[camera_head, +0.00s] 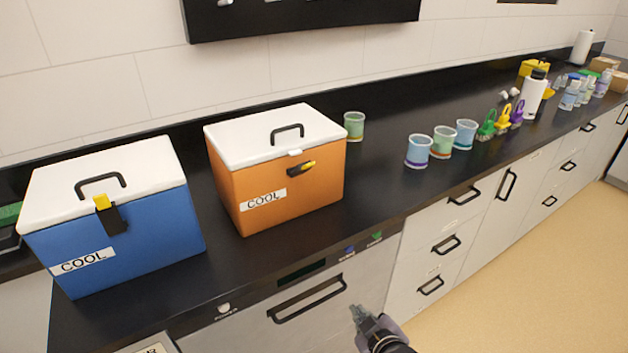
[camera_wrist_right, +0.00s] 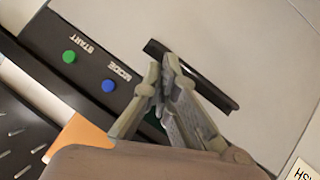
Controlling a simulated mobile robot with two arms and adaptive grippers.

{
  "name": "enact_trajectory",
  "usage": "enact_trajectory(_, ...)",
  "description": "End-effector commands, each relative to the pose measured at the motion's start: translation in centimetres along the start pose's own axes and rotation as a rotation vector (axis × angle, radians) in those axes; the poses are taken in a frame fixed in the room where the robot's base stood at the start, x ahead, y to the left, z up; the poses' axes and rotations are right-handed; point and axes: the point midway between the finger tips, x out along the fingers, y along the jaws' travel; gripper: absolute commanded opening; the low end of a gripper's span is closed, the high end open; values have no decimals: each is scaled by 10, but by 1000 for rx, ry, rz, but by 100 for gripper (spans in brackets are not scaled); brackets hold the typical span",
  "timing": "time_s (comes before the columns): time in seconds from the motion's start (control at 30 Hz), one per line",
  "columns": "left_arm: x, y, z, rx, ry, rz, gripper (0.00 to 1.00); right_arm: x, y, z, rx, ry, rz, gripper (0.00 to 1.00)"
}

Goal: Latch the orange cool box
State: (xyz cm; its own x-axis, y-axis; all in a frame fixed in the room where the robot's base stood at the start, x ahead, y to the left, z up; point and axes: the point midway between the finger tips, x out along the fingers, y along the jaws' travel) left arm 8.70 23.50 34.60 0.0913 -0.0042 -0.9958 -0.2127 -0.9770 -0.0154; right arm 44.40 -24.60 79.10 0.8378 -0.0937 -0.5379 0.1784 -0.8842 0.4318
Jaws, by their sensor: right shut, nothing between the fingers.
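The orange cool box (camera_head: 300,195) stands on the black counter with its white lid (camera_head: 262,135) down. Its black and yellow latch (camera_head: 301,168) on the front lies tilted, nearly sideways, apart from the small white catch (camera_head: 295,152) at the lid's edge. My right gripper (camera_head: 357,312) is low in front of the counter's drawer fronts, below and to the right of the orange box. In the right wrist view my right gripper (camera_wrist_right: 166,75) is shut and empty in front of the appliance front. My left gripper is in neither view.
A blue cool box (camera_head: 150,240) stands left of the orange one, its latch (camera_head: 108,213) upright. Several cups (camera_head: 418,150) and bottles stand further right. The appliance front has a bar handle (camera_head: 307,298) and blue and green buttons (camera_head: 377,237). Counter between boxes and front edge is clear.

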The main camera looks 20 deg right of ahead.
Motion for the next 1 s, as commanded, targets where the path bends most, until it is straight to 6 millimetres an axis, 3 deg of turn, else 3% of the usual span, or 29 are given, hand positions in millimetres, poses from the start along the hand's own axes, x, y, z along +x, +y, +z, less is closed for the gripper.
enact_trajectory(0.2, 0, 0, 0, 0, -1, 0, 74, 17, 43, -54, -182, 257, 208, 0)
enact_trajectory(0.43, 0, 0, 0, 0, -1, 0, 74, 16, 69, -100, -386, 492, 434, 0)
enact_trajectory(0.7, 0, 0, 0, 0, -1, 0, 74, -6, 73, -143, -615, 741, 710, 0)
enact_trajectory(1.0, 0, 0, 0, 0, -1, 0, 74, -38, 57, -166, -784, 944, 962, 0)
